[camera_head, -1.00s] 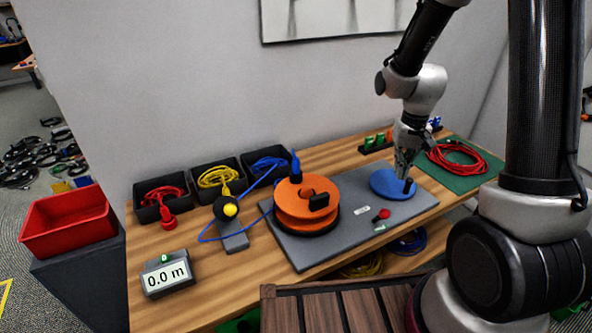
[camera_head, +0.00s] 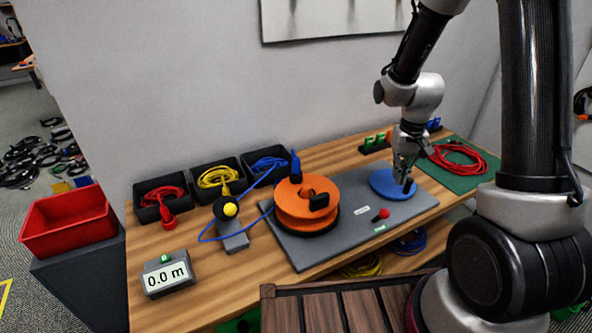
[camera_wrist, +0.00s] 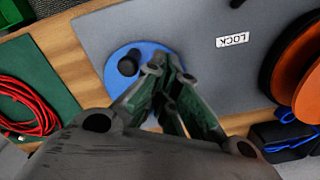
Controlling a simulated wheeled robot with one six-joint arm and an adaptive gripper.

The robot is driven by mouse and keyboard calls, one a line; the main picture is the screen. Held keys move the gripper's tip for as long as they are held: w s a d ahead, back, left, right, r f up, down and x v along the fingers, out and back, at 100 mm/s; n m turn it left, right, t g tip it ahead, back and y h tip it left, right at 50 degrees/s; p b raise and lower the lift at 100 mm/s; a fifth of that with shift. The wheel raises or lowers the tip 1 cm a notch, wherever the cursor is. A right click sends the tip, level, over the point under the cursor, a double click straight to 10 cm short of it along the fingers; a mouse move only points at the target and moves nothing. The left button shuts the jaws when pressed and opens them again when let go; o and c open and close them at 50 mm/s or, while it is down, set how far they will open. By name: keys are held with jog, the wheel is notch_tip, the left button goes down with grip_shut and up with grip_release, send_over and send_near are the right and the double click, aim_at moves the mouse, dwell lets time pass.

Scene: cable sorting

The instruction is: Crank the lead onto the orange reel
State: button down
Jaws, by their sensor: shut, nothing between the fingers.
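The orange reel (camera_head: 290,217) stands on a grey board, with a black block (camera_head: 319,202) and an upright blue plug (camera_head: 296,168) at its top. A thin blue lead (camera_head: 210,239) runs from the yellow-knobbed guide (camera_head: 230,210) to the reel. To its right, a flat blue disc (camera_head: 385,188) carries a black knob (camera_head: 408,187); they also show in the wrist view, disc (camera_wrist: 115,72) and knob (camera_wrist: 128,64). My gripper (camera_head: 402,180) is shut and empty over the disc. Its fingertips (camera_wrist: 170,66) appear beside the knob; whether they touch it is unclear.
The grey board (camera_head: 350,235) holds a red-knobbed lever (camera_head: 382,214) and a LOCK label (camera_wrist: 232,40). A meter (camera_head: 168,276) reads 0.0 m. Black bins of leads stand behind, a red bin (camera_head: 68,222) left. A coiled red lead (camera_head: 460,160) lies right on a green mat.

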jog(key=shift+f, duration=1.9)
